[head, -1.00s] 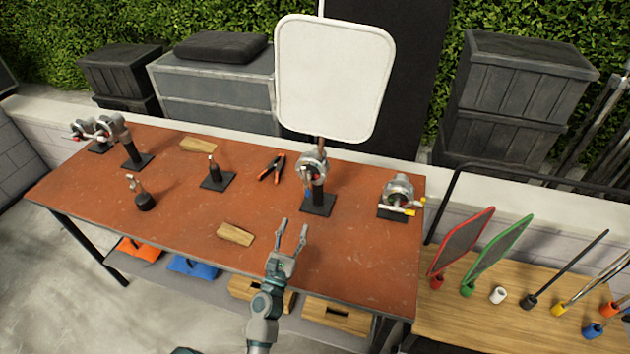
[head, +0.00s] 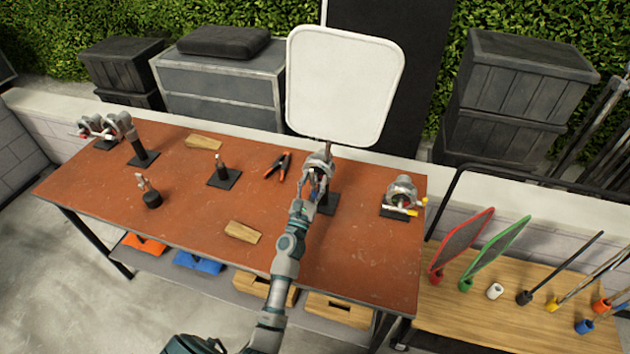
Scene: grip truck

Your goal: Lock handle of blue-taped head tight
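A grey metal grip head (head: 318,160) stands on a dark post with a black base plate (head: 327,204) at the right-middle of the red-brown table, holding a white panel (head: 345,85) upright. No blue tape can be made out clearly on it now. My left gripper (head: 317,182) is at the front of this head, its fingers overlapping the handle area. Whether the fingers are closed on the handle is too small to tell. The handle is mostly hidden behind the gripper. My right gripper is not in view.
Another head with yellow parts (head: 402,192) stands at the table's right end. More heads (head: 118,125) stand at the far left. Orange-handled pliers (head: 279,166), wood blocks (head: 242,232) and small posts lie around. The front right of the red-brown table (head: 365,260) is clear.

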